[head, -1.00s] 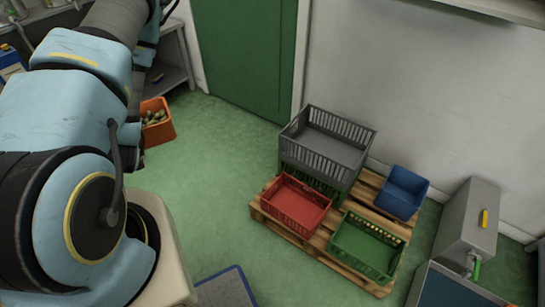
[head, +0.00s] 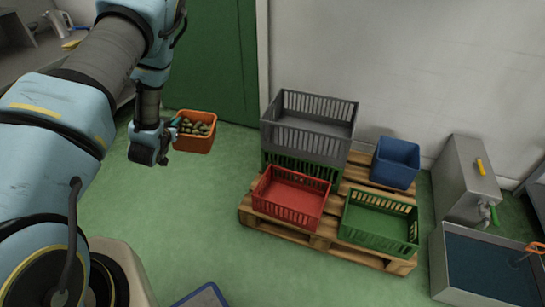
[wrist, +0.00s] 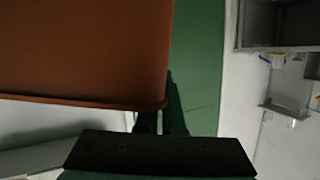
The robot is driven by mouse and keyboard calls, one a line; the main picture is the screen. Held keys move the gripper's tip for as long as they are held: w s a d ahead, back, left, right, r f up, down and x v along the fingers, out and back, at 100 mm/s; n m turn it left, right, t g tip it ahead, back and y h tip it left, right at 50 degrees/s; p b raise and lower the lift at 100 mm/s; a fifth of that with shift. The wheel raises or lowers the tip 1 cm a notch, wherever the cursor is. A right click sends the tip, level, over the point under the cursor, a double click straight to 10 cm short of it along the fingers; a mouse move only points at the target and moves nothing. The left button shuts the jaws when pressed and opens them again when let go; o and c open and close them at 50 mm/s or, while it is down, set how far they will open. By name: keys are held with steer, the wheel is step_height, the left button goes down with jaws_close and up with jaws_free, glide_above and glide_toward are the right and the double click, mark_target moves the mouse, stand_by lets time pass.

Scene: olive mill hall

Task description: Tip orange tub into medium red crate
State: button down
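The orange tub (head: 196,143) holds a heap of green-brown olives. It is roughly upright, left of the pallet and in front of the green door in the head view. My gripper (head: 173,133) is at the tub's left rim and looks shut on it. In the wrist view the tub wall (wrist: 80,50) fills the upper left, and the dark fingers (wrist: 160,122) meet its edge; the exact grip is partly hidden. The red crate (head: 290,207) stands at the pallet's front left, and its visible inside is empty.
The wooden pallet (head: 325,237) also carries stacked grey (head: 310,137) and green crates, a low green crate (head: 380,238) and a blue bin (head: 396,163). A metal tank (head: 463,180) and a basin (head: 480,270) stand right. Green floor (head: 200,210) is clear between tub and pallet.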

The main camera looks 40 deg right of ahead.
steer(key=shift+s+d+f+m+g+h+b, duration=1)
steer(key=shift+s+d+f+m+g+b, duration=0.75)
steer(key=shift+d+f+b, duration=2.9)
steer(key=shift+s+d+f+m+g+h+b, duration=1.4)
steer(key=shift+d+f+b, duration=1.85)
steer(key=shift+d+b, duration=2.7)
steer(key=shift+s+d+f+m+g+h+b, duration=0.6)
steer(key=shift+s+d+f+m+g+b, duration=1.55)
steer(key=shift+d+f+b, duration=3.05)
steer(key=s+d+r+m+t+h+b, duration=0.1)
steer(key=s+r+m+t+b, duration=0.1)
steer(key=s+m+b, duration=0.5)
steer(key=s+d+r+m+t+h+b, duration=0.1)
steer(key=s+r+m+t+h+b, duration=0.1)
steer(key=s+m+b, duration=0.5)
steer(key=shift+s+d+r+m+t+b, duration=0.2)
steer(key=shift+s+m+t+b, duration=0.3)
steer(key=shift+b, duration=0.9)
steer(key=shift+p, duration=0.45)
